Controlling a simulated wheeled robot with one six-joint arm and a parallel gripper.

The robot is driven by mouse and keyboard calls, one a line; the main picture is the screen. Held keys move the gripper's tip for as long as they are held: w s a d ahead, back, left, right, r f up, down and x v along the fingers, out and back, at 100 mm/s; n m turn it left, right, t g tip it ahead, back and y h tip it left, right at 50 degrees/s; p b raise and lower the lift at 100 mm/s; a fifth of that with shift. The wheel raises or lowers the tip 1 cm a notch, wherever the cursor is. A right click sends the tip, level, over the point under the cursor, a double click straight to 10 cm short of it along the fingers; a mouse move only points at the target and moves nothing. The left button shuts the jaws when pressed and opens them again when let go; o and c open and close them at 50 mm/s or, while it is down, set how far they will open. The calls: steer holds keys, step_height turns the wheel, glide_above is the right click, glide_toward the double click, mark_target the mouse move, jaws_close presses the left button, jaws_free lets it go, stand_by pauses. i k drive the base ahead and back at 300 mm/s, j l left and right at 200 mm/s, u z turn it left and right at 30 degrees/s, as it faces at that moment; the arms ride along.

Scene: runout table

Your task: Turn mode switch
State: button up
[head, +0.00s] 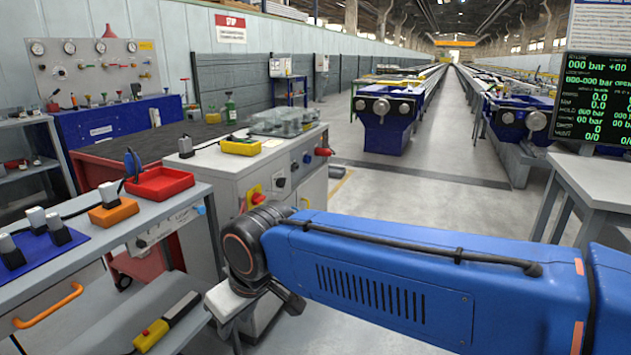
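A grey cabinet (228,172) stands left of centre, and its front carries several controls. A red knob on a yellow plate (256,196) sits low on it. To its right is a small dark knob (280,183), and higher up are round dials (306,158). No label is readable, so I cannot tell which of these is the mode switch. My blue arm reaches in from the right, its dark wrist in front of the cabinet's lower part. The light grey end of my gripper (228,302) shows below the wrist, apart from the knobs; its fingers are not clear.
A grey workbench (150,215) at left holds a red tray (160,184), an orange block (113,213) and several small parts. A yellow and black pendant (160,328) lies on its lower shelf. A light table (600,180) stands at right. The floor (400,190) beyond my arm is clear.

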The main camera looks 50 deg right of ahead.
mark_target(281, 183)
steer(key=z, duration=1.15)
